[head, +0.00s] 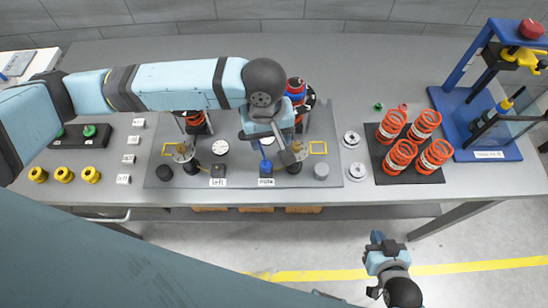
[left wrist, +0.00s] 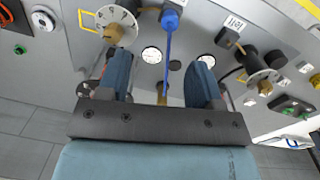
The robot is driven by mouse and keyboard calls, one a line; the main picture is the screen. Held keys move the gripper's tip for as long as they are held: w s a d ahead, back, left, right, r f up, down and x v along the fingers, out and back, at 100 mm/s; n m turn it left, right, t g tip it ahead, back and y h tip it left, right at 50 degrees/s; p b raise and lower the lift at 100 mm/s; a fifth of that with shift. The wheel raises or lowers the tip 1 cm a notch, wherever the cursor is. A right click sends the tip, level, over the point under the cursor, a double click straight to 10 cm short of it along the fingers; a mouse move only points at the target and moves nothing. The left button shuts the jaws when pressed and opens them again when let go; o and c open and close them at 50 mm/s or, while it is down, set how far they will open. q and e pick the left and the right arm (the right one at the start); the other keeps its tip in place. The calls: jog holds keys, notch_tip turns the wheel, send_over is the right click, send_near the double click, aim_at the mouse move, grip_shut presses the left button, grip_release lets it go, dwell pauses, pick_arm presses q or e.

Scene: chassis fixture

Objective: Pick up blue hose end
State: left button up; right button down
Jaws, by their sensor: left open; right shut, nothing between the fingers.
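The blue hose end (head: 266,167) is near the front middle of the grey fixture plate (head: 232,181), just behind the label "right". In the left wrist view the blue hose end (left wrist: 170,20) is at the top centre, with a thin blue line running down from it between my fingers. My left gripper (head: 276,149) is over the plate, just behind the blue end. In the left wrist view its two fingers (left wrist: 160,78) are apart, not closed on the hose. My right gripper (head: 377,247) is shut and empty, in front of the table over the floor.
Orange coil springs (head: 401,154) stand on a dark mat at right, beside a blue press frame (head: 467,122). Yellow rings (head: 63,174) and white labels sit at left. Posts, dials and knobs crowd the plate around my left gripper. The table's front edge lies nearby.

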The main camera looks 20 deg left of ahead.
pick_arm(q)
send_over(266, 163)
jog(key=shift+n+y, duration=0.3)
notch_tip(266, 163, down, 8)
jog(key=shift+r, duration=0.1)
jog(key=shift+f+p, duration=0.65)
jog(key=shift+f, duration=2.1)
jog(key=shift+c, duration=0.4)
jog(key=c, duration=1)
jog(key=shift+r, duration=0.1)
